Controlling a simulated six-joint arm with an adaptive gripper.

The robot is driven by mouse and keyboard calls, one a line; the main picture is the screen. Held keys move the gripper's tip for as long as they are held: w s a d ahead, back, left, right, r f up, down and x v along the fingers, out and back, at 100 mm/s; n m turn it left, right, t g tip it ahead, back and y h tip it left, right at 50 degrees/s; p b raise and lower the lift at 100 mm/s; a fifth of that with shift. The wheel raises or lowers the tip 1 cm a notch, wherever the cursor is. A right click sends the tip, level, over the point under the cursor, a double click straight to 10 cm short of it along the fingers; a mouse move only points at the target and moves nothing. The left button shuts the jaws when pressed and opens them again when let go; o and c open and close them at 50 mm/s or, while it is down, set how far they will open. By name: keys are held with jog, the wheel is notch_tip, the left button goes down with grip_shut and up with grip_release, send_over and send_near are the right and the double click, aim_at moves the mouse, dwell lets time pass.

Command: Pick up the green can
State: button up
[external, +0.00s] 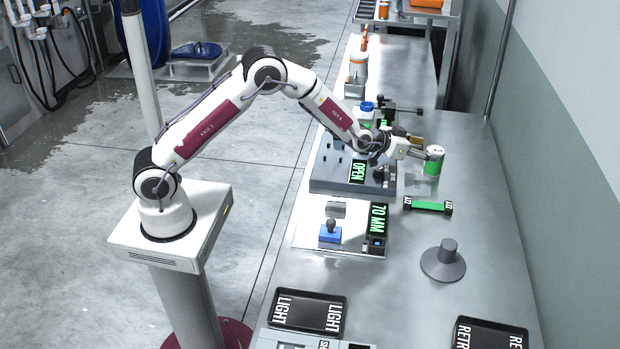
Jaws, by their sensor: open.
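The green can (433,164) is a small cylinder with a white top and a green band. The gripper is open. One finger shows on the far side near the can's top; the nearer finger is small in view. I cannot tell whether the fingers touch the can, or whether the can stands on the bench or slightly above it.
A grey fixture with an OPEN display (358,172) lies under my wrist. A green bar with black ends (428,206) is in front of the can. Nearer are a 70 MM display (378,220), a grey cone-shaped weight (443,262), and black trays LIGHT (308,312) and RETRY (489,335).

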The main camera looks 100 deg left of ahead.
aim_at(435, 150)
jog(key=shift+x, duration=2.1)
jog(key=shift+s+a, duration=0.15)
jog(key=shift+f, duration=0.1)
jog(key=c, duration=1.5)
